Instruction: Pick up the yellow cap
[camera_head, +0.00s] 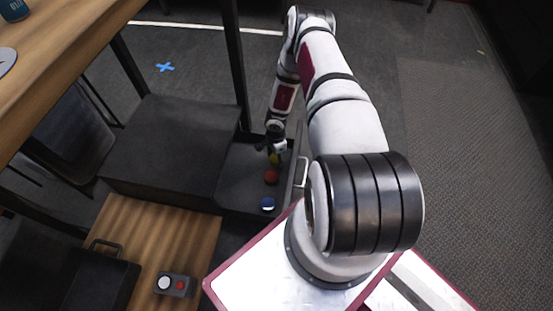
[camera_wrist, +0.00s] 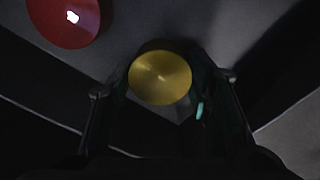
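The yellow cap (camera_wrist: 160,78) is a round, domed disc in the middle of the wrist view. It also shows small in the head view (camera_head: 275,159), just below the end of my arm. My gripper (camera_head: 272,148) points down over it. In the wrist view the dark fingers stand on either side of the cap. They look parted, with narrow dark gaps beside the cap, and I see no clear contact. The cap's underside and what it rests on are hidden.
A red cap (camera_wrist: 65,15) lies close by and also shows in the head view (camera_head: 271,177). A blue cap (camera_head: 267,204) is nearer in the same dark tray (camera_head: 237,190). A dark box (camera_head: 170,150) stands left. A button box (camera_head: 174,284) sits on the wooden surface.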

